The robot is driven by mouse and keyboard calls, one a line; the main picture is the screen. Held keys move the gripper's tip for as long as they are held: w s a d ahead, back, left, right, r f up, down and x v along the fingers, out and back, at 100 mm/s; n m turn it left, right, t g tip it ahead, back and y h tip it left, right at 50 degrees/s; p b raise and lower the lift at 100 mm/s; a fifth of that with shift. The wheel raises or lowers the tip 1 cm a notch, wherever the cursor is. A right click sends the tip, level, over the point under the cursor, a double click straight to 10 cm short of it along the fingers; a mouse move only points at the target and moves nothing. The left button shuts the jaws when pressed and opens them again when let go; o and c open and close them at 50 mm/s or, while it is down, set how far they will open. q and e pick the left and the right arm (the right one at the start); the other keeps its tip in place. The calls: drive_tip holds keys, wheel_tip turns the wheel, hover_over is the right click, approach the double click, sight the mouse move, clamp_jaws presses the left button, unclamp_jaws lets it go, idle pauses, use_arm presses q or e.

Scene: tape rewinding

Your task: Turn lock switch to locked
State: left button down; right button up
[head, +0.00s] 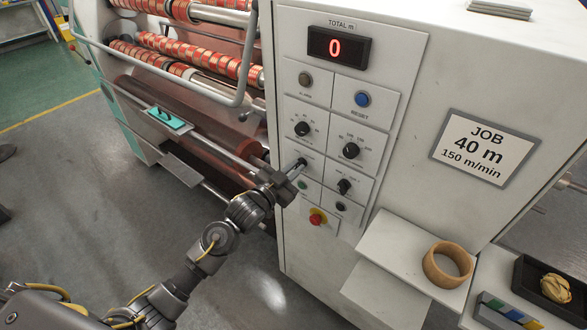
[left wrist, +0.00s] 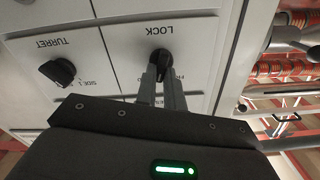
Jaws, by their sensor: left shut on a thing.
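The lock switch (left wrist: 160,62) is a small black rotary knob under the label LOCK in the left wrist view, which shows the panel upside down. In the head view the lock switch (head: 302,162) sits at the left of the control panel, partly hidden by my gripper. My left gripper (left wrist: 162,78) is shut on the knob, with its two grey fingertips at the knob's sides. In the head view my left gripper (head: 297,167) reaches the panel from the lower left. The knob's exact pointer direction is hidden by the fingers. My right gripper is not in view.
The black turret knob (head: 344,186) is close beside the lock switch. The red emergency button (head: 317,217) is below. The counter display (head: 335,47) reads 0. A tape ring (head: 447,265) lies on a shelf (head: 390,245) at right.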

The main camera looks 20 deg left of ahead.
use_arm(q)
drive_tip(key=shift+m, duration=1.2)
drive_tip(key=c, duration=1.5)
unclamp_jaws()
drive_tip(key=b+v, duration=0.3)
drive_tip(key=v, duration=0.8)
